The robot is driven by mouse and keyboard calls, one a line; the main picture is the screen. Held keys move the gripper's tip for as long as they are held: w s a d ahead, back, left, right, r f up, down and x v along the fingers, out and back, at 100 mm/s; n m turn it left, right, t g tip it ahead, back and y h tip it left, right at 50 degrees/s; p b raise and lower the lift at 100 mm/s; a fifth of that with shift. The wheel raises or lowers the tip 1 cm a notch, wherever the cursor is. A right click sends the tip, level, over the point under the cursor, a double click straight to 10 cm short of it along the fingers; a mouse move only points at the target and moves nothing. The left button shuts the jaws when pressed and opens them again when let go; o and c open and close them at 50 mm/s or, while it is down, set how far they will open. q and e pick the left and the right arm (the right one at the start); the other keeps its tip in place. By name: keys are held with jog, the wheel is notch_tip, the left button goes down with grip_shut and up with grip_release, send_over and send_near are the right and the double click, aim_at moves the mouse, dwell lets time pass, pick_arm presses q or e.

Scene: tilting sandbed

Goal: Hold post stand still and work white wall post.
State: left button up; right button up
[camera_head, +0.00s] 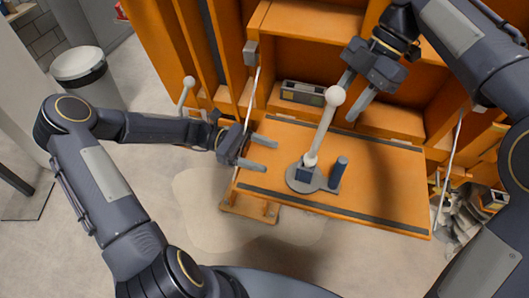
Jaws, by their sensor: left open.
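The post stand (303,184) has a flat grey round base on the orange fold-down board. It carries a leaning pale post (324,130) with a white ball on top, and a dark blue cylinder (338,173) stands at its right. The white wall post (184,97), also ball-topped, sticks out at the orange cabinet's left side. My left gripper (270,157) is open and empty over the board's left part, left of the stand and right of the wall post. My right gripper (348,104) is open, its fingers spread near the stand's ball; contact is unclear.
The orange board (390,190) has dark strips along its edges and bare room to the right of the stand. A thin rod (252,100) runs up from its left side. Open cabinet compartments hold a grey boxy device (303,92). A bin (83,72) stands at the left.

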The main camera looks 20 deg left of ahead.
aim_at(307, 168)
pick_arm(q)
jog(key=d, duration=0.8)
jog(key=s+d, duration=0.1)
jog(key=d, duration=0.3)
